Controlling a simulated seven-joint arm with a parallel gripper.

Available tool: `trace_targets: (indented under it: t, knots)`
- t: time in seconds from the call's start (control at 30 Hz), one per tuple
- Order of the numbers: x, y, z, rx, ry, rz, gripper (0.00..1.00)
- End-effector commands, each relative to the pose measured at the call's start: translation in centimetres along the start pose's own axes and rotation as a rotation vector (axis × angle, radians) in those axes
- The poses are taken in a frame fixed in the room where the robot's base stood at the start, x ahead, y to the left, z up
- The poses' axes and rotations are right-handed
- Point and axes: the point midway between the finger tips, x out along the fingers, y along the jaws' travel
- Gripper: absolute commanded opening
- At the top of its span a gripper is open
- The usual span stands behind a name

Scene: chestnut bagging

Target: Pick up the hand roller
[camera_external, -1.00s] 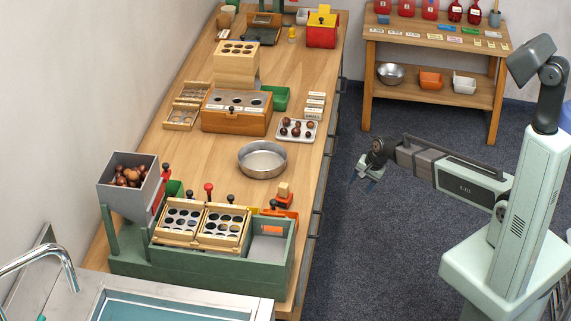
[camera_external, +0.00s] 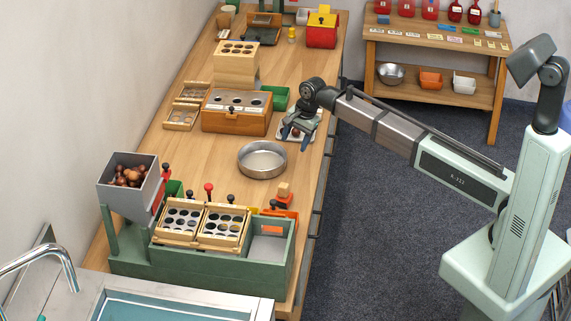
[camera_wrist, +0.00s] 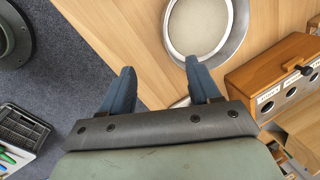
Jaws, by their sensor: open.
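I cannot make out the hand roller for certain in either view. A small wooden block on a red-orange piece (camera_external: 285,201) stands by the right edge of the bench, but it is too small to identify. My gripper (camera_external: 295,139) is open over the right side of the bench, in front of the white chestnut tray (camera_external: 309,133) and partly hiding it. In the wrist view my gripper (camera_wrist: 160,68) shows two blue fingers spread apart, with nothing held between them.
A round metal pan (camera_external: 262,160) lies on the bench; it also shows in the wrist view (camera_wrist: 241,22). A wooden box with holes (camera_external: 235,121) stands behind it. A green station (camera_external: 190,262) with wooden hole trays fills the front. Bare bench lies left of the pan.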

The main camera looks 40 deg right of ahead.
Motion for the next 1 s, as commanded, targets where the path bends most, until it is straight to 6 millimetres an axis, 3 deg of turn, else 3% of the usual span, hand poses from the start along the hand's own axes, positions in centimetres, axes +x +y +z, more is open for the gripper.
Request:
trace_targets:
  t: [0.03, 0.2, 0.4, 0.63, 1.0]
  knots:
    - [-0.8, -0.1, 2.5, -0.024, 0.0, 0.032, 0.62]
    - [-3.3, 0.6, 9.0, -0.075, 0.016, 0.145, 0.62]
    - [-5.5, 1.5, 13.7, -0.109, 0.038, 0.23, 0.62]
    - [-5.5, 2.2, 15.1, -0.118, 0.049, 0.26, 0.62]
    - [-0.2, 3.6, 14.7, -0.118, 0.048, 0.26, 0.62]
